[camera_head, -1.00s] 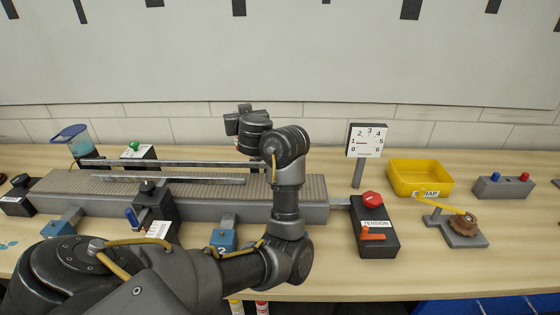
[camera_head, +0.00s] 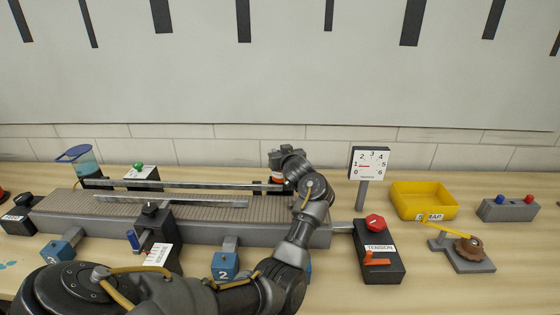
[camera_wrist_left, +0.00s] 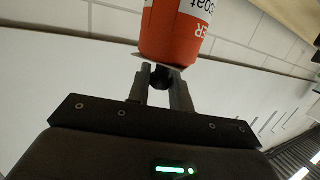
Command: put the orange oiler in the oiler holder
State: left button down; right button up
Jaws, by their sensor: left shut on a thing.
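The orange oiler (camera_wrist_left: 172,34) shows at the top of the left wrist view as an orange body with a white label, partly cut off by the frame. My left gripper (camera_wrist_left: 162,84) is shut on a small dark knob at its near end. In the head view the oiler (camera_head: 278,179) is partly hidden behind my left gripper (camera_head: 284,155), at the far right part of the conveyor near its back rail. I cannot tell whether it touches anything below. I cannot identify the oiler holder for certain. My right gripper is not in view.
The conveyor (camera_head: 110,210) with metal rails lies under and left of my arm. A gauge (camera_head: 370,162), tension box (camera_head: 378,262) and yellow scrap bin (camera_head: 422,201) stand right. Table behind the tension box is clear.

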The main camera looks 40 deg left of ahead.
pick_arm(q)
notch_tip(320, 180, down, 2)
jog(key=shift+f+p, duration=0.15)
jog(key=shift+p, duration=0.4)
jog(key=shift+f, duration=0.4)
jog(key=shift+f, duration=0.1)
jog(key=c, duration=1.3)
grip_release()
jog(key=shift+f, duration=0.1)
jog(key=shift+o, duration=0.2)
jog(key=shift+r, duration=0.3)
jog(key=b+v, duration=0.1)
jog(key=v, duration=1.1)
